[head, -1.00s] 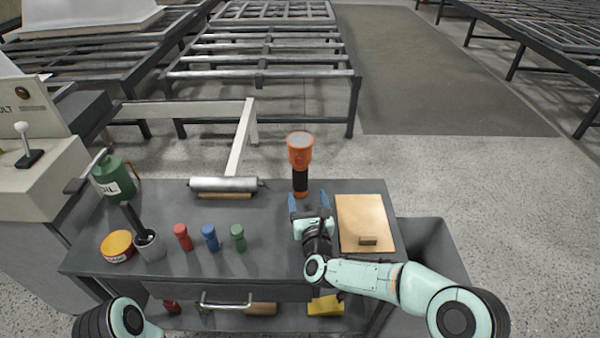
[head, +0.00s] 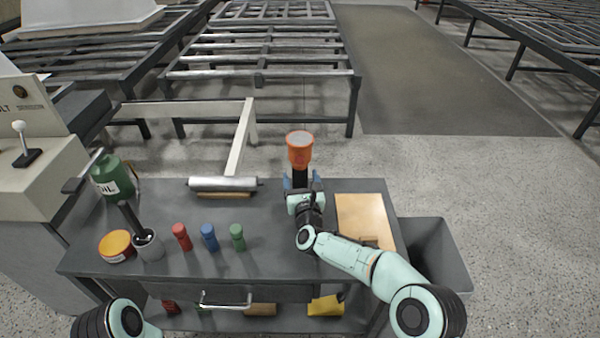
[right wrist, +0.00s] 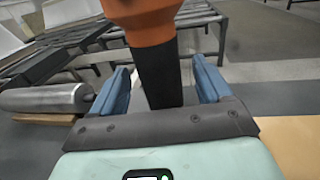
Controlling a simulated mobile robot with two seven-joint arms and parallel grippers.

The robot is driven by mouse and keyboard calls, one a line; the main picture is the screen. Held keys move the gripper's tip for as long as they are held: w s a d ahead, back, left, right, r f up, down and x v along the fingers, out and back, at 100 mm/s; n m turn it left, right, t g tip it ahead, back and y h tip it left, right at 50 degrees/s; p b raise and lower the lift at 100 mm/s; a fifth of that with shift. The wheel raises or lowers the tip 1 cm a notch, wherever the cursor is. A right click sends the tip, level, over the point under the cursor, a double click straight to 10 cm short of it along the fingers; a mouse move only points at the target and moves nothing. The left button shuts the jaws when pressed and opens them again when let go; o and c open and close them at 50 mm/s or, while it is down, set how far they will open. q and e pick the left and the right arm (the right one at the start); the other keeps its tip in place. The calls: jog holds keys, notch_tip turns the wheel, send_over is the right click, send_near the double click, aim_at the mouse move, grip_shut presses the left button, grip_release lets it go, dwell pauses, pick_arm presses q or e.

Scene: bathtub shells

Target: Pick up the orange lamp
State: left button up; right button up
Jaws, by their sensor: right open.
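The orange lamp (head: 300,150) stands upright near the far edge of the grey cart top, with an orange head over a black handle. It also shows in the right wrist view (right wrist: 158,75), where its top is cut off. My right gripper (head: 301,180) is at the lamp's handle. In the right wrist view my right gripper (right wrist: 163,85) is open, with one blue finger on each side of the black handle and gaps visible between. The handle's lower end is partly hidden by the gripper. My left gripper is out of view; only part of my left arm shows at lower left.
A metal roller (head: 223,184) lies left of the lamp. A wooden board (head: 362,215) lies to the right. Red (head: 181,236), blue (head: 209,237) and green (head: 237,237) pegs, a grey cup (head: 149,246), a yellow tin (head: 117,245) and an oil can (head: 112,178) stand at left.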

jog(key=shift+r, duration=0.1)
jog(key=c, duration=1.3)
notch_tip(320, 180, up, 19)
jog(key=p, duration=0.4)
send_over(301, 142)
jog(key=shift+c, duration=0.2)
jog(key=shift+r, duration=0.5)
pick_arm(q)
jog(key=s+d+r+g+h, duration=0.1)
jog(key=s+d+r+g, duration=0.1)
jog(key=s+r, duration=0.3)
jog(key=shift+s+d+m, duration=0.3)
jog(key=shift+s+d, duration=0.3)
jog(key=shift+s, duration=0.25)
